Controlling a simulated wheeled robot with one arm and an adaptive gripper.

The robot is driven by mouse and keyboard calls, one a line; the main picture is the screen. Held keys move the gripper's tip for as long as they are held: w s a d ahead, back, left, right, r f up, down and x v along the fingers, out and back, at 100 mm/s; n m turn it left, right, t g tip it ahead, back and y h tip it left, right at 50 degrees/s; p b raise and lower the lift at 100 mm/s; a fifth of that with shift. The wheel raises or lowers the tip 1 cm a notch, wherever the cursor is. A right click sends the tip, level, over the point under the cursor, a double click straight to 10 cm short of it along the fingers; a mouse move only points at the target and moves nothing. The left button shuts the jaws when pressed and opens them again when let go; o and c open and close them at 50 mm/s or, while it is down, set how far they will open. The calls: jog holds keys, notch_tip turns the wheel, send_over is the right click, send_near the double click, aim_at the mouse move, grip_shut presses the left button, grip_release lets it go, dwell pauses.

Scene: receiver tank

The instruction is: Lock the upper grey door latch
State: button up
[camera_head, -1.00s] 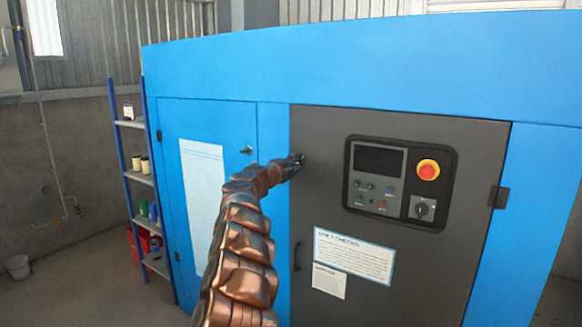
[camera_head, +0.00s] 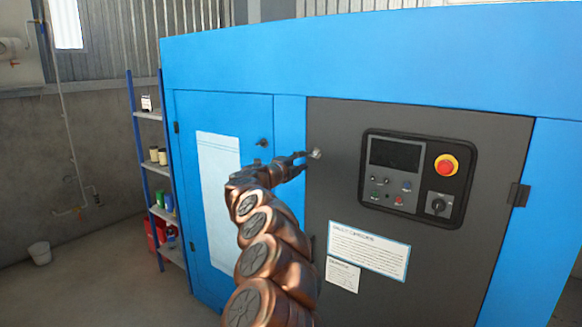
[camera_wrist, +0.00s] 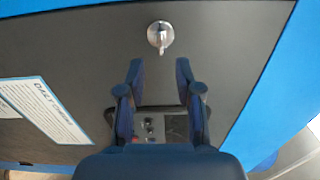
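The grey door (camera_head: 330,190) on the blue cabinet is closed in the head view. Its upper latch (camera_head: 316,153) is a small silver round piece near the door's upper left edge. In the wrist view the latch (camera_wrist: 160,36) is a round silver plate with a short key-like tab. My gripper (camera_head: 304,155) is just left of the latch in the head view. In the wrist view my gripper (camera_wrist: 159,75) is open, its two dark fingers apart with nothing between them. The latch lies beyond the fingertips; whether they touch it cannot be told, but a gap shows.
A control panel (camera_head: 408,178) with a red emergency button (camera_head: 446,165) is on the grey door, right of the latch. White notices (camera_head: 368,250) are below it. A blue door (camera_head: 228,190) with its own small latch (camera_head: 262,142) is to the left. A shelf (camera_head: 150,180) stands farther left.

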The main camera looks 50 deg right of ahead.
jog(key=shift+s+a, duration=0.1)
jog(key=shift+a, duration=2.65)
